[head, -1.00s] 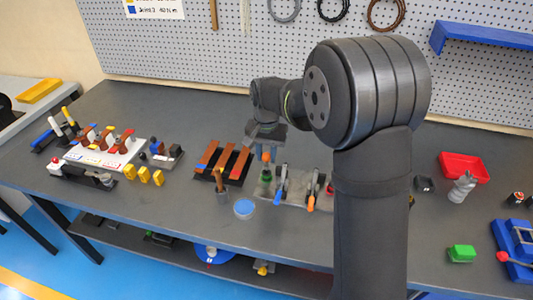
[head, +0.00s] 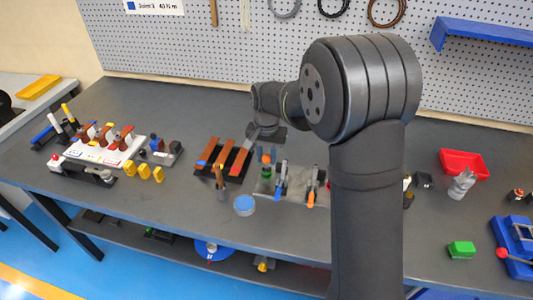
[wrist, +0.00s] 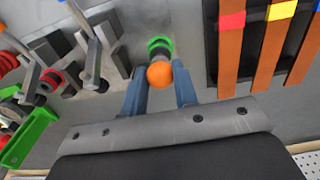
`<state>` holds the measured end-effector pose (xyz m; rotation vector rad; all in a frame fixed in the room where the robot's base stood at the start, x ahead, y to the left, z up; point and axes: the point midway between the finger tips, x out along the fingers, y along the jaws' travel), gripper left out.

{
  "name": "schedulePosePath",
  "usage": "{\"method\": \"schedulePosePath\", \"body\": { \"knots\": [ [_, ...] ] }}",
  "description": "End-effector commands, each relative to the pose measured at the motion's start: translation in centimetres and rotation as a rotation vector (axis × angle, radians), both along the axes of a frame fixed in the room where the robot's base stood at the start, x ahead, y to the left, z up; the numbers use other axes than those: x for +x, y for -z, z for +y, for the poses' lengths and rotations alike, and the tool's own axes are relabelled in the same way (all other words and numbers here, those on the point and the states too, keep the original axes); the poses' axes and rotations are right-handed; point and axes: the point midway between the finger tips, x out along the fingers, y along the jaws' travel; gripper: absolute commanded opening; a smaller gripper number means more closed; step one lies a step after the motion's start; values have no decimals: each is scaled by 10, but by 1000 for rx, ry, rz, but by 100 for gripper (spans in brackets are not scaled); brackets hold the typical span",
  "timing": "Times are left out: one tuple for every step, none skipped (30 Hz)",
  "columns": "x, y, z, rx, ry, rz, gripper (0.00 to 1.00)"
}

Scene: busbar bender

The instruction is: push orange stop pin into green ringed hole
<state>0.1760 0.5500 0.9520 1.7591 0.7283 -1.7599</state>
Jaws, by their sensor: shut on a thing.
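The orange stop pin shows as a round orange knob (wrist: 160,74) in the wrist view. My gripper (wrist: 157,80) has its two blue-grey fingers on either side of the knob and is shut on the pin. The green ring (wrist: 159,43) of the hole appears just beyond the knob, partly covered by it.
Clamp-like levers (wrist: 92,50) on the grey fixture stand close left of the pin in the wrist view. A rack of brown bars (wrist: 265,45) lies to the right. In the head view, a blue-topped round container (head: 244,204) stands in front.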

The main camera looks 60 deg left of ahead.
Motion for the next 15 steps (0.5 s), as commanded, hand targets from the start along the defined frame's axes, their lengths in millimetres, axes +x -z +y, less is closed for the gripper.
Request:
{"method": "schedulePosePath", "body": {
  "knots": [
    [0,1,0,-1,0,1,0],
    [0,2,0,-1,0,1,0],
    [0,3,0,0,0,0,0],
    [0,4,0,0,0,0,0],
    [0,5,0,0,0,0,0],
    [0,6,0,0,0,0,0],
    [0,6,0,0,0,0,0],
    [0,7,0,0,0,0,0],
    [0,8,0,1,0,-1,0],
    [0,9,0,1,0,-1,0],
    [0,9,0,1,0,-1,0],
    [0,10,0,1,0,0,0],
    [0,11,0,1,0,-1,0],
    [0,12,0,1,0,-1,0],
    [0,13,0,1,0,-1,0]
  ]
}}
